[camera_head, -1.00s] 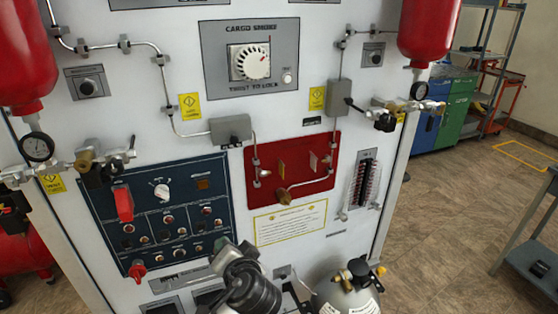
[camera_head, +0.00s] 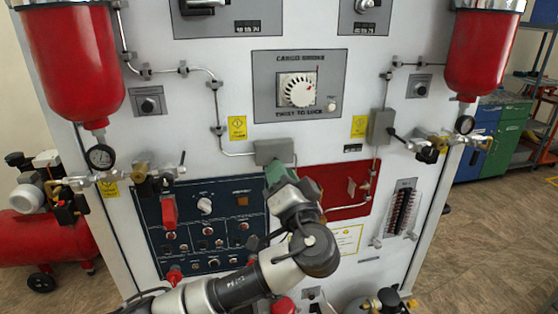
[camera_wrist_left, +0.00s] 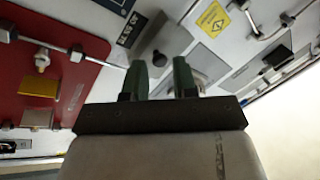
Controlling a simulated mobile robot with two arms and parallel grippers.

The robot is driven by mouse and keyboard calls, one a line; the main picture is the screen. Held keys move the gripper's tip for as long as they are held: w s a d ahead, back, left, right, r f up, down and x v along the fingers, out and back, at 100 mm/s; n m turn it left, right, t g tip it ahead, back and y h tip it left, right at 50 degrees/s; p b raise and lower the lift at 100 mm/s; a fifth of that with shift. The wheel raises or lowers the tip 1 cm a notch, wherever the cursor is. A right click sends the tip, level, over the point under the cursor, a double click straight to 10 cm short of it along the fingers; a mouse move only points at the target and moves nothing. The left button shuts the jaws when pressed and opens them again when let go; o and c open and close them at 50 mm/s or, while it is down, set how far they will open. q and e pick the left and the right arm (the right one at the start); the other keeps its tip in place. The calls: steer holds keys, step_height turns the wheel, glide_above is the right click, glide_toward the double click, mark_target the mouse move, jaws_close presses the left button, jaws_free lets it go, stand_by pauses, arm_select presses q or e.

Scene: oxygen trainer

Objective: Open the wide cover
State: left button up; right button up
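My left gripper (camera_head: 280,174) is raised in front of the white panel, just below a grey box (camera_head: 274,152) and over the left part of the red plate (camera_head: 348,192). In the left wrist view its two green fingers (camera_wrist_left: 160,78) are apart with nothing held between them. I cannot tell surely which part is the wide cover. A red switch cover (camera_head: 169,212) sits on the dark blue panel. The red plate carries a gold flap (camera_wrist_left: 38,88) and a silvery flap (camera_wrist_left: 36,118), shown in the left wrist view. My right gripper is not in view.
Red bottles (camera_head: 75,65) hang at both upper sides, with gauges and valves below. A thin metal pipe (camera_head: 215,100) runs down the panel. A cargo smoke dial (camera_head: 298,90) is above the gripper. A red compressor tank (camera_head: 45,238) stands at left. Floor is free at right.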

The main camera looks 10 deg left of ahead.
arm_select(q)
steer(key=shift+x, duration=0.95)
steer(key=shift+c, duration=0.2)
jaws_close()
